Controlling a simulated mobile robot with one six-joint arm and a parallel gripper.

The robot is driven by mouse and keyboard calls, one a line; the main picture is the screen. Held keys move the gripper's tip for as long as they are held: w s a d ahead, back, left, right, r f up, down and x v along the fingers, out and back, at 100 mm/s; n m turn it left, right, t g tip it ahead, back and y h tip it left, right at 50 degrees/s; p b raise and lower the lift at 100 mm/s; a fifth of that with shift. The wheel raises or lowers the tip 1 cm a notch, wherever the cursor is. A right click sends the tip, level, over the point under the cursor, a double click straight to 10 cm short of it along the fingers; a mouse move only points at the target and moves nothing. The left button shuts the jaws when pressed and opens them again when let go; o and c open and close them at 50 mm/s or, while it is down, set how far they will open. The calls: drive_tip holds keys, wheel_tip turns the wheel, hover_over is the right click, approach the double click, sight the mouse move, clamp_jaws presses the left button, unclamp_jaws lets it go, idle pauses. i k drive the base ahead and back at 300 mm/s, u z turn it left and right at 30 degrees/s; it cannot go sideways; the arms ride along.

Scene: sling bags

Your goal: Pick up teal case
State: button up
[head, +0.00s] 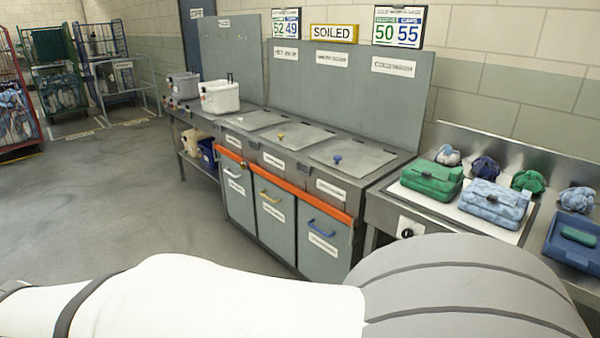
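A small teal-green case (578,236) lies in a blue tray (560,251) at the right edge of the head view. The tray is cut off by the picture edge. A larger green bag (432,180) and a light blue bag (492,203) lie on a pale board to the left of the tray. Large white and grey links of my arm cross the bottom of the view. My gripper is not in view, so its distance from the case cannot be told.
Crumpled cloth bundles, including a dark green one (528,181), lie behind the bags along the steel backsplash. Grey lidded bins (325,240) with an orange rail stand left of the counter. A white tub (220,97) is further left.

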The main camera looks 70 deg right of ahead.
sight(580, 238)
drive_tip(key=z, duration=4.05)
drive_tip(key=i, duration=1.5)
